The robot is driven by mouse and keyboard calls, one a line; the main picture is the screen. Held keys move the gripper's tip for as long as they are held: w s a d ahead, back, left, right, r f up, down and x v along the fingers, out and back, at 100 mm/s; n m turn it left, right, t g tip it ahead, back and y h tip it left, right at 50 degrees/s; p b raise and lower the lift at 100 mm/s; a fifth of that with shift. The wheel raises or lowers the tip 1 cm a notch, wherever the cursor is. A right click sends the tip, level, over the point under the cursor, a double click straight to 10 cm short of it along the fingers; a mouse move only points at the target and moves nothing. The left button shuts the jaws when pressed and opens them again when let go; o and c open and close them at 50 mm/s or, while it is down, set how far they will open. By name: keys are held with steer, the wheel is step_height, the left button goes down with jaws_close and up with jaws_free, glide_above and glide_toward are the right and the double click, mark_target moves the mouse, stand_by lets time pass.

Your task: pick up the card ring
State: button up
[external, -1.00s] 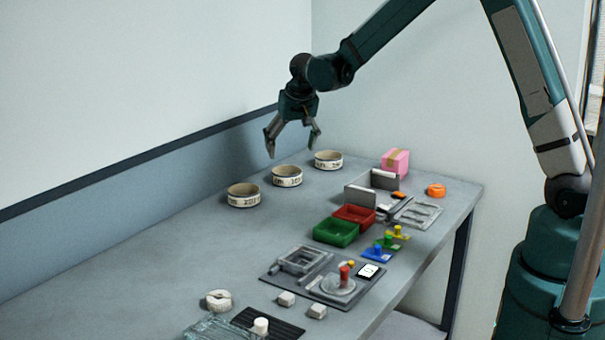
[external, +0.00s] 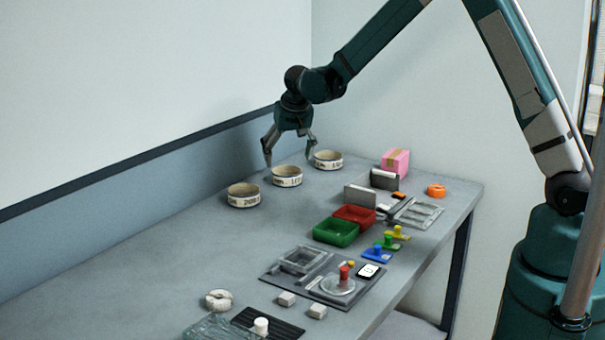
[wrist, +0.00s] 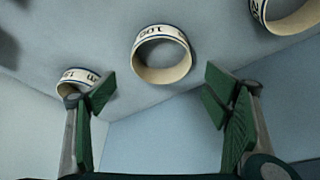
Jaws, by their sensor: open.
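Three cream card rings with printed bands stand on the table along the wall side: a left ring (external: 243,201), a middle ring (external: 287,182) and a right ring (external: 329,165). My gripper (external: 289,162) is open and empty, pointing down over the middle ring, one finger to each side in the external view. In the wrist view, the middle ring (wrist: 165,74) shows between and beyond the open green-padded fingers (wrist: 160,95), apart from them. Another ring (wrist: 290,25) is at the top right, and one (wrist: 68,76) is partly hidden behind the left finger.
A pink box (external: 395,162), an orange ring (external: 436,190), a red tray (external: 354,217) and a green tray (external: 336,232) stand to the right. Fixtures and small blocks lie in front. The table left of the rings is clear; the wall (external: 215,158) is close behind them.

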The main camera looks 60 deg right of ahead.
mark_target(286, 170)
steer(key=shift+w+d+f, duration=0.15)
steer(key=shift+w+f, duration=0.05)
steer(key=shift+f, duration=0.35)
steer(key=shift+x, duration=2.65)
steer(key=shift+s, duration=0.1)
steer(key=c, duration=0.8)
